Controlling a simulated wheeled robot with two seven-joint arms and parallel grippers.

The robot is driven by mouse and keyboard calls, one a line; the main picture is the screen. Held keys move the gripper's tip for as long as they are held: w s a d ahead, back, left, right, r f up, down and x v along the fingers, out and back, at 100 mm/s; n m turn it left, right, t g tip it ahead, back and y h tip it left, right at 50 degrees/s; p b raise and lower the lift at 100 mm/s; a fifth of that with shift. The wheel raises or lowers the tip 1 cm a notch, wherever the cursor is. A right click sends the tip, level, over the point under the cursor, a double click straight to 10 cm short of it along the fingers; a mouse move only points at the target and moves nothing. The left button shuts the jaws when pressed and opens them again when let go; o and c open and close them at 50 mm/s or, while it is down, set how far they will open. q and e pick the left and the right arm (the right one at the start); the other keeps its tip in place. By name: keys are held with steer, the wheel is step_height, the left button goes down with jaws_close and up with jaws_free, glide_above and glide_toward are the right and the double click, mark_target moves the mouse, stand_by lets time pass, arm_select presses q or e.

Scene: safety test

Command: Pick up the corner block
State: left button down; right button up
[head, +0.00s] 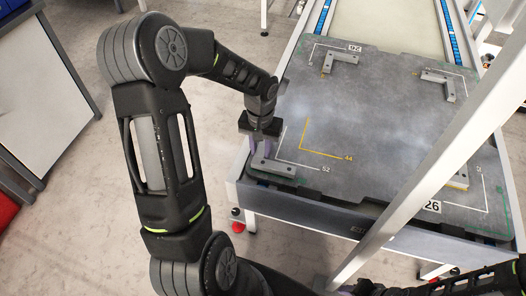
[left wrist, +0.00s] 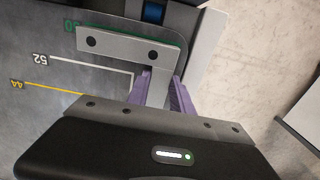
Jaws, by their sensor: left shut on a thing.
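A grey L-shaped corner block (head: 272,168) sits at the near left corner of the grey plate, by the white line marked 52. My left gripper (head: 261,146) is over it, its purple fingers reaching down to it. In the left wrist view the corner block (left wrist: 125,45) shows its long arm with two dark holes, and the purple fingers (left wrist: 163,92) are shut on its other arm. The block appears to be still at the plate; any gap beneath it cannot be told.
The grey plate (head: 375,130) lies on a conveyor frame. Two more corner blocks sit at its far left (head: 341,61) and far right (head: 441,84). A pale post (head: 440,170) crosses in front of the plate's right side. The plate's middle is clear.

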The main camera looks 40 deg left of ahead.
arm_select(q)
step_height(320, 180, up, 9)
steer(key=shift+r, duration=0.2)
stand_by(0.6)
